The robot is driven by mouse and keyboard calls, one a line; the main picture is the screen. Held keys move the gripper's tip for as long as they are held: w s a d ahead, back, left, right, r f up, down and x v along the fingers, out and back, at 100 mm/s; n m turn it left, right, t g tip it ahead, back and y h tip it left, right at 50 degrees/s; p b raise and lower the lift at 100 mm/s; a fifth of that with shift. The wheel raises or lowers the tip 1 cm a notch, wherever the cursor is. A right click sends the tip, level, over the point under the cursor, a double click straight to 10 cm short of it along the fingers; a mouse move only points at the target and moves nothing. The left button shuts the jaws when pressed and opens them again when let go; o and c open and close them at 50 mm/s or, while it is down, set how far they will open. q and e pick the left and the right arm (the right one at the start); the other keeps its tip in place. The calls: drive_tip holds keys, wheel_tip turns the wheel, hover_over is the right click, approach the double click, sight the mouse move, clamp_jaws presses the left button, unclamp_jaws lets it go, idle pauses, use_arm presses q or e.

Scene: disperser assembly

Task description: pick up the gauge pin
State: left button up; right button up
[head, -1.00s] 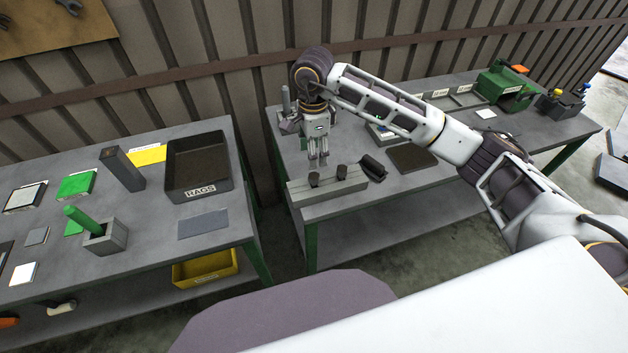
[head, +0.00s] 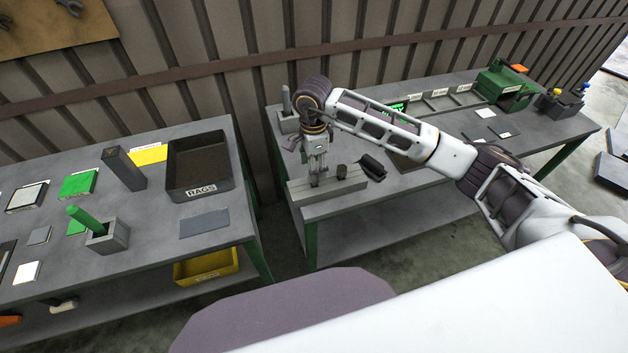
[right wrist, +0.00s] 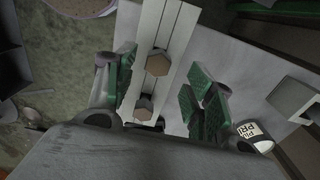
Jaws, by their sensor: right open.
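A light grey block (head: 350,184) stands near the front left of the right table and holds two dark upright pins. The right-hand pin (head: 342,171) stands clear; my right gripper (head: 317,183) hides most of the other. In the right wrist view the block (right wrist: 178,45) carries two brown hexagonal heads, one (right wrist: 158,62) farther out and one (right wrist: 143,107) nearer the palm. My right gripper (right wrist: 160,90) is open, its green-padded fingers on either side of the block, low over the pins. I cannot tell which pin is the gauge pin. My left gripper is not in view.
A green machine (head: 503,88) stands farther right. The left table holds a rags tray (head: 230,185) and a green rod (head: 82,217) in a grey holder.

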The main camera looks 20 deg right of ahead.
sight(314, 184)
drive_tip(key=shift+s+f+p, duration=0.15)
drive_tip(key=shift+f+p, duration=0.4)
drive_tip(key=shift+f, duration=2)
drive_tip(key=shift+c, duration=0.3)
clamp_jaws()
